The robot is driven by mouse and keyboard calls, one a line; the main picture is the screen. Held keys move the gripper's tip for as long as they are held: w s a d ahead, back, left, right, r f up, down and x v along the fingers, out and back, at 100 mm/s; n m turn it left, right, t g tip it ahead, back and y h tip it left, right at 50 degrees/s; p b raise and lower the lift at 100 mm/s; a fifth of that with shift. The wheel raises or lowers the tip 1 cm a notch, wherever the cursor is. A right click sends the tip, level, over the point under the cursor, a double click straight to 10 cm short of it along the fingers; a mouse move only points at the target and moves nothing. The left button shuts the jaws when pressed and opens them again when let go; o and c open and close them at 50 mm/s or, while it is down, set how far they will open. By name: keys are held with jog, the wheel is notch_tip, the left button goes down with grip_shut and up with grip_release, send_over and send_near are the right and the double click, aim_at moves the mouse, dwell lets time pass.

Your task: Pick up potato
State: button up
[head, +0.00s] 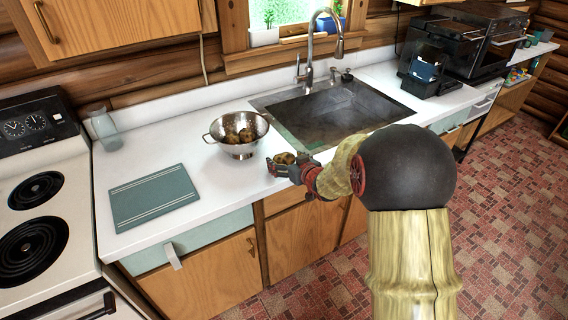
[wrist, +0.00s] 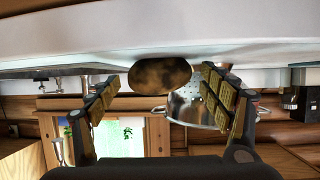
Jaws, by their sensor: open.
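A brown, mottled potato (head: 284,158) is at the front edge of the white counter, right of the colander, at my gripper (head: 283,166). In the wrist view, which is upside down, the potato (wrist: 160,76) shows between the two spread fingertips of my gripper (wrist: 160,80). The fingers are open, one on each side, with a small gap visible at the left one. The right fingertip is close to the potato; I cannot tell whether it touches.
The sink (head: 340,112) with a tall faucet (head: 309,70) is behind the gripper. A blue-grey cutting board (head: 153,197) lies on the left counter, beside the stove (head: 40,190). A clear glass (head: 106,130) stands at the back. The counter (head: 215,188) between board and gripper is free.

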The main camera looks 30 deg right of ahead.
jog(key=c, duration=0.3)
jog(key=c, duration=0.9)
jog(key=shift+w+r, duration=0.1)
jog(key=shift+c, duration=0.2)
